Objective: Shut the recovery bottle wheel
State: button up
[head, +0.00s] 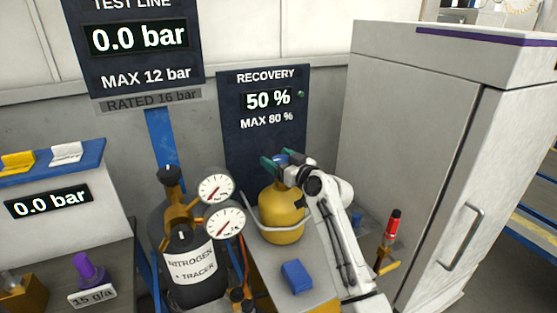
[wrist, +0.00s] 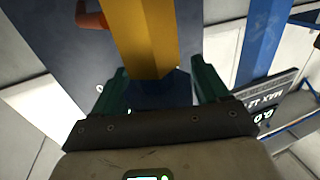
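The yellow recovery bottle (head: 283,215) stands upright below the RECOVERY display. Its small blue wheel (head: 282,158) shows at the top, partly hidden by my gripper (head: 275,163). My gripper reaches the bottle top from the right. In the wrist view, its two green fingers (wrist: 160,88) stand wide apart. A dark blue part (wrist: 160,92), which looks like the wheel, lies between them, with a yellow part (wrist: 145,40) beyond. I cannot tell whether the fingers touch the wheel.
The RECOVERY display (head: 265,115) reads 50 %, MAX 80 %. A black nitrogen bottle (head: 190,270) with two gauges stands close at the left. A blue block (head: 297,276) lies in front of the bottle. A grey cabinet (head: 405,130) and a red-topped item (head: 392,225) are at the right.

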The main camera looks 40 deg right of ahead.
jog(key=c, duration=0.7)
